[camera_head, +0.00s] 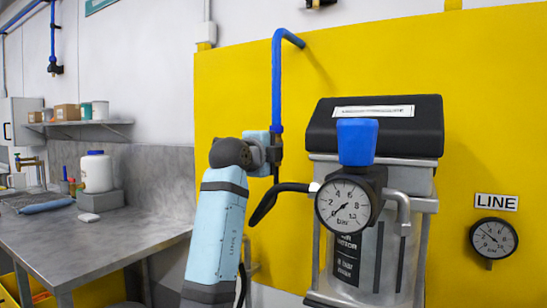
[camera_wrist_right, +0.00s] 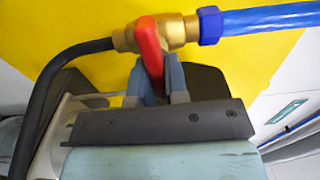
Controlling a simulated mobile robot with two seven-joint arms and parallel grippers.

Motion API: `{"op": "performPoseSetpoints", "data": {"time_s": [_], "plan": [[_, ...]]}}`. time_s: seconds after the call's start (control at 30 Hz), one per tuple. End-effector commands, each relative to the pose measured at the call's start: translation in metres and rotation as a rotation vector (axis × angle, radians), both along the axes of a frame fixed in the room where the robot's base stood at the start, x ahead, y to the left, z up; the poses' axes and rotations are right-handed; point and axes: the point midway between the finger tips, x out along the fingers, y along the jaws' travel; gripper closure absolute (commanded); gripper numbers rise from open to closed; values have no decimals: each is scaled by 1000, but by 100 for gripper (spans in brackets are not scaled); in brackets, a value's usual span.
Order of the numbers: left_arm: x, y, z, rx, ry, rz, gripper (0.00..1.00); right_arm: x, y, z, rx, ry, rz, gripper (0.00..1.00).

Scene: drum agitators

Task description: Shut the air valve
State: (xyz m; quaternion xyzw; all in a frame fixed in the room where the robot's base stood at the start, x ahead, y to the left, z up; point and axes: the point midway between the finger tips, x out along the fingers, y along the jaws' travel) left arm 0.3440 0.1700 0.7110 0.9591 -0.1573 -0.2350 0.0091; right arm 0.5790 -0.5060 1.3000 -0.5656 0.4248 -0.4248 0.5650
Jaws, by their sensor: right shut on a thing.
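The air valve has a brass body (camera_wrist_right: 177,31) and a red lever (camera_wrist_right: 149,42), seen in the right wrist view. The lever stands roughly crosswise to the line of the pipe. My right gripper (camera_wrist_right: 159,80) is shut on the red lever, with a grey-blue finger on each side of it. In the head view my right gripper (camera_head: 271,147) is at the lower end of the blue pipe (camera_head: 277,85). My left gripper is in neither view.
A black hose (camera_head: 268,203) runs from below the valve to the unit with the blue knob (camera_head: 357,141) and pressure gauge (camera_head: 343,206). The LINE gauge (camera_head: 493,238) is on the yellow panel (camera_head: 480,100) at right. A grey workbench (camera_head: 120,240) stands at left.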

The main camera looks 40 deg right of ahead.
Motion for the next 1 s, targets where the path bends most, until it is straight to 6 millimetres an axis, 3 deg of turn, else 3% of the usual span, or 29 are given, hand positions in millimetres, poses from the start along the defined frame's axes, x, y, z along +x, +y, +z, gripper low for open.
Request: {"op": "performPoseSetpoints", "data": {"time_s": [0.47, 0.5, 0.6, 1.0], "plan": [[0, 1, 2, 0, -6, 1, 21, 0, 0, -1, 7, -17, -1, 100], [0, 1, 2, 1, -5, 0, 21, 0, 0, -1, 7, -17, -1, 84], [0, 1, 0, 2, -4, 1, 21, 0, 0, -1, 7, -16, 0, 61], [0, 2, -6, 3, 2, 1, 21, -2, 9, -2, 5, -15, 2, 61]]}}
